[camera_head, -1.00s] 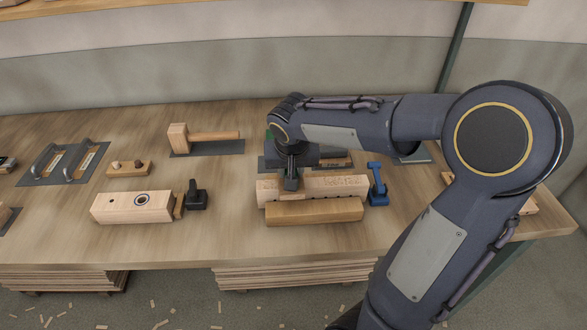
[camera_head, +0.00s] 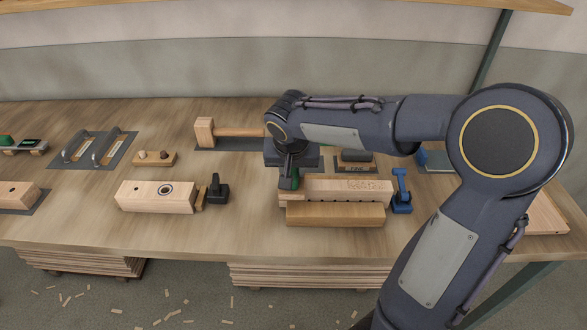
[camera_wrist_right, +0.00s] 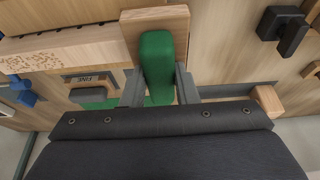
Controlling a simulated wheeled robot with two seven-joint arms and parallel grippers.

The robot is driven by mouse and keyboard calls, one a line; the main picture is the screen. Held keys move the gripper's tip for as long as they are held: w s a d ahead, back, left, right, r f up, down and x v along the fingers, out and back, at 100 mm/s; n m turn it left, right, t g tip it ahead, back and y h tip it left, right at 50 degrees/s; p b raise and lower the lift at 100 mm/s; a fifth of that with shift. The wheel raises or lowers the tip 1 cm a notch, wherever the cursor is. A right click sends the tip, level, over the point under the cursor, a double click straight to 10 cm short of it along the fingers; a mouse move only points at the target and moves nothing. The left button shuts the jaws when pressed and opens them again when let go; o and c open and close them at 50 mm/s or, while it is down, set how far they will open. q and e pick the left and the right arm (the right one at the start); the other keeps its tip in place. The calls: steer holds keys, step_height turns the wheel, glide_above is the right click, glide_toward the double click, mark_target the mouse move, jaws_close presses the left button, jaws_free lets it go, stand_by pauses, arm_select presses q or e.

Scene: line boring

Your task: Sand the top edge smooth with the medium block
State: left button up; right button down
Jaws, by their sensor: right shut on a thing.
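My right gripper (camera_head: 290,180) is shut on the green grip of a sanding block. In the right wrist view the green grip (camera_wrist_right: 157,60) sits between my fingers on a pale wooden base (camera_wrist_right: 180,22). The base lies over the end of the workpiece; I cannot tell whether they touch. The workpiece is a pale wooden board (camera_head: 330,189) with a speckled rough patch towards its right end. It lies behind a browner wooden bar (camera_head: 335,214). The block's own label is not visible. My left gripper is out of view.
A blue clamp (camera_head: 401,192) stands at the board's right end. A block marked FINE (camera_head: 355,164) lies behind it on a dark mat. A mallet (camera_head: 205,132), a bored block (camera_head: 150,197) and a black clamp (camera_head: 218,190) are to the left. Bare bench lies between.

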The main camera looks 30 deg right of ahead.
steer(key=shift+r+p, duration=1.8)
steer(key=shift+r, duration=0.8)
steer(key=shift+s+f, duration=0.1)
